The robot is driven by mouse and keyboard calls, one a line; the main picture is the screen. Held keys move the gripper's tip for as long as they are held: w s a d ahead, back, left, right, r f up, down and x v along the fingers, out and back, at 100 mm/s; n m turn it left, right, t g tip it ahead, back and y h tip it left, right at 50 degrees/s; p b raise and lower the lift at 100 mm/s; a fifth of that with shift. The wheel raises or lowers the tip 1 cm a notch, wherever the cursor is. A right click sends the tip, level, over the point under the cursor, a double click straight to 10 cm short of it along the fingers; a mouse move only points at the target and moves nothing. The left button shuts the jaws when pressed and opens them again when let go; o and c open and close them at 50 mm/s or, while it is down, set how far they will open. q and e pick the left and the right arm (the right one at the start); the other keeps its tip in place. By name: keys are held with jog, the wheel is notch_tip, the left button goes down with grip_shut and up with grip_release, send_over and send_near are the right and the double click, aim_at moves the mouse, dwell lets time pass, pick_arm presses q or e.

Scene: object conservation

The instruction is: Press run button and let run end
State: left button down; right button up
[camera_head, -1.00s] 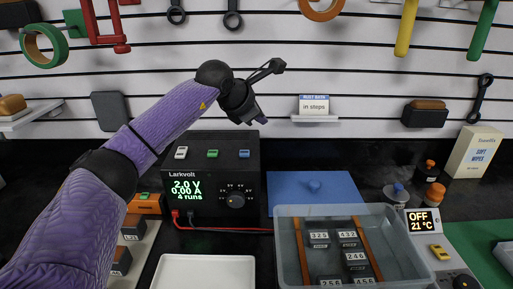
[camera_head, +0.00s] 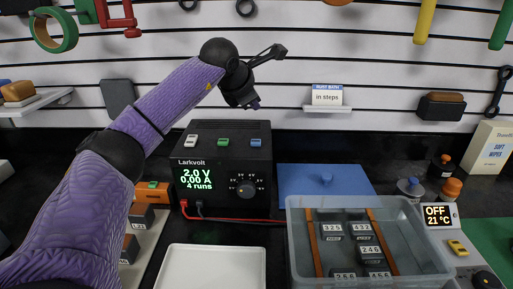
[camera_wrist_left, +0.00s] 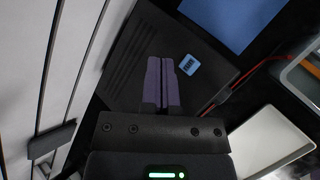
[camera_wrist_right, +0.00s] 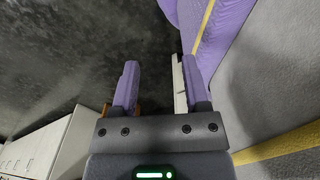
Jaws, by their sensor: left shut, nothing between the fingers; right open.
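The black Larkvolt supply (camera_head: 222,188) stands on the bench, its screen (camera_head: 197,180) reading 2.0 V, 0.00 A, 4 runs. On its top are a white button (camera_head: 192,140), a green button (camera_head: 223,142) and a blue button (camera_head: 256,142); I cannot read their labels. My left gripper (camera_head: 254,103) is shut and empty above the supply. In the left wrist view its fingertips (camera_wrist_left: 162,60) show beside the blue button (camera_wrist_left: 189,64); white and green are not seen there. My right gripper (camera_wrist_right: 165,85) is open and empty, outside the head view.
A clear tub (camera_head: 298,235) with several numbered dark blocks stands right of the supply, near a heater display (camera_head: 437,215) reading OFF, 21 °C. A white tray (camera_head: 212,268) lies in front. A red lead (camera_head: 240,219) runs from the supply toward the tub.

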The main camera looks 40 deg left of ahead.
aim_at(253, 142)
pick_arm(q)
notch_tip(253, 142, down, 6)
jog(key=b, duration=0.5)
jog(key=shift+f, duration=0.25)
jog(key=shift+f+b, duration=0.15)
jog(key=shift+b, duration=0.2)
pick_arm(e)
jog(key=s+d+f+g, duration=0.1)
jog(key=s+d+f, duration=0.2)
jog(key=f, duration=0.3)
jog(key=shift+s+d+h, duration=0.4)
jog(key=shift+w+f, duration=0.1)
jog(key=shift+w, duration=0.05)
jog(key=shift+w+a, duration=0.4)
jog(key=shift+a, duration=0.15)
jog(key=shift+s, duration=0.25)
